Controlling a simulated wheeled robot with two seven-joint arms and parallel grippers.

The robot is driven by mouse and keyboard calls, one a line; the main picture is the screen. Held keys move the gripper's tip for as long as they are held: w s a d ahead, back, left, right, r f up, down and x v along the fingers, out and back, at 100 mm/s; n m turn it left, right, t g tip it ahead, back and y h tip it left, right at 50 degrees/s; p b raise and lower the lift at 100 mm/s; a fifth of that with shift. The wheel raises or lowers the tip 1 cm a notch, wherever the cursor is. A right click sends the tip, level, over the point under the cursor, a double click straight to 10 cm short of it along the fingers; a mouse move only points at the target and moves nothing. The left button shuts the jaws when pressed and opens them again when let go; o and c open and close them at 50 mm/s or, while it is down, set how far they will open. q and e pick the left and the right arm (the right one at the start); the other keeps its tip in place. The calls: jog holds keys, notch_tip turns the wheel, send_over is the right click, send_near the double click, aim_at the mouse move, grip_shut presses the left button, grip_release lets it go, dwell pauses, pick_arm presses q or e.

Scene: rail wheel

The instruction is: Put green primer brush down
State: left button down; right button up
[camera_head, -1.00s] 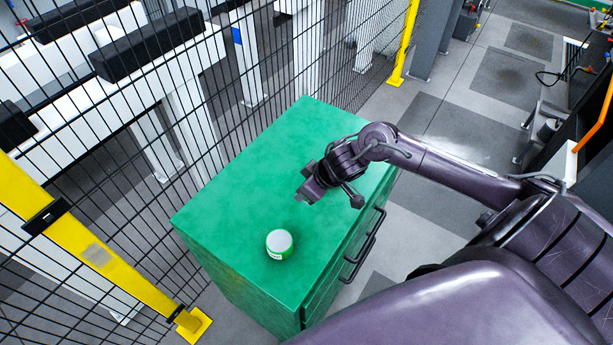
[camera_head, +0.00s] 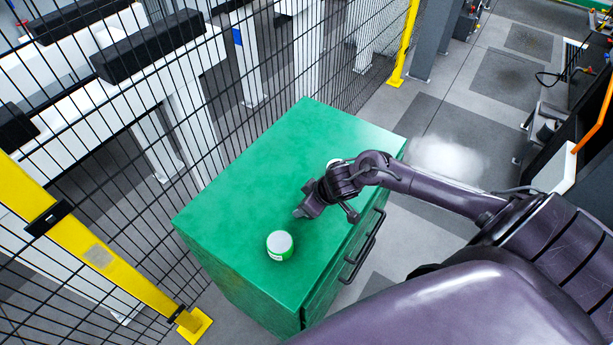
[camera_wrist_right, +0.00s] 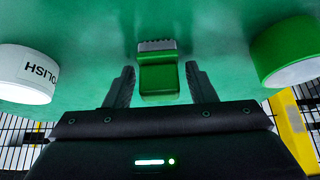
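The green primer brush (camera_wrist_right: 158,75), a green block with grey bristles at its far end, shows in the right wrist view against the green cabinet top (camera_head: 240,190). My right gripper (camera_wrist_right: 160,66) has its fingers spread on either side of the brush, with a narrow gap visible at each side. I cannot tell whether the brush rests fully on the top. In the head view my right gripper (camera_head: 302,212) is low over the cabinet top, and the brush cannot be made out there. My left gripper is not in view.
A green and white can (camera_head: 280,245) stands near the front of the cabinet top. In the wrist view a white can marked POLISH (camera_wrist_right: 28,75) is at left and a green can (camera_wrist_right: 285,50) at right. Black mesh fencing (camera_head: 100,200) runs along the left.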

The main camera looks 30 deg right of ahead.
jog(key=shift+o, duration=0.4)
jog(key=shift+f+b, duration=0.15)
jog(key=shift+b, duration=0.3)
jog(key=shift+s+d+r, duration=0.1)
jog(key=shift+s+r, duration=0.05)
jog(key=shift+r, duration=0.2)
jog(key=a+v, duration=0.1)
jog(key=v, duration=0.6)
jog(key=shift+r, duration=0.25)
